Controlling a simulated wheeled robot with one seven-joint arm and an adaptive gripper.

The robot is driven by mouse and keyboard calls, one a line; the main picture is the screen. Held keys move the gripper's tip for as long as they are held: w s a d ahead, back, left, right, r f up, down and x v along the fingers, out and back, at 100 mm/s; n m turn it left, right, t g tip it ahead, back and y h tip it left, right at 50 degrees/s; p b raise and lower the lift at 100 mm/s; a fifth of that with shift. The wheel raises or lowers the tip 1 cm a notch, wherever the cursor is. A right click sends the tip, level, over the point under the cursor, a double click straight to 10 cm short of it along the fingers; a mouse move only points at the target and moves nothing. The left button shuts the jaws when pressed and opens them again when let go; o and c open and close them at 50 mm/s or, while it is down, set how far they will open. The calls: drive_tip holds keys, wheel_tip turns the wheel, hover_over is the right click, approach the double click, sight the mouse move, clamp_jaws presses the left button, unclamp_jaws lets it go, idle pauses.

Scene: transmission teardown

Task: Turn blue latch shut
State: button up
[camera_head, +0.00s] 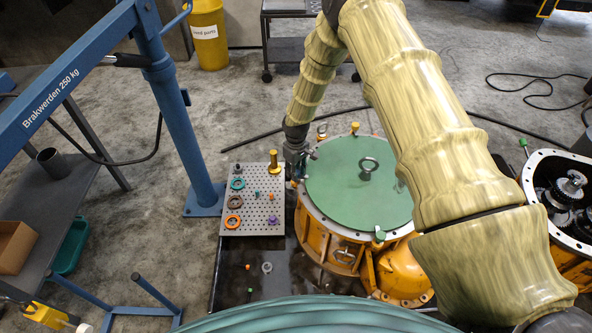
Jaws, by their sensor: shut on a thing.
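A round green cover (345,195) with a lifting eye in its middle lies on the orange housing (312,232). Small latches stand around its rim, including a green one at the front (380,236) and one at the back (355,127). My gripper (300,172) points down at the left edge of the cover, between the cover and the perforated board. It is shut on a small part at the rim, at the blue latch's place. The gripper hides most of that part, so its colour and turn angle cannot be told.
The perforated board (235,200) at left holds coloured rings, pegs and a yellow post (274,160). A blue hoist (178,120) stands further left. An open gear housing (545,170) is at right. My arm covers the cover's right side.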

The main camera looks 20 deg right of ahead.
drive_tip(key=shift+n, duration=0.3)
drive_tip(key=o, duration=1)
wheel_tip(320, 180, up, 12)
idle(0.4)
idle(0.4)
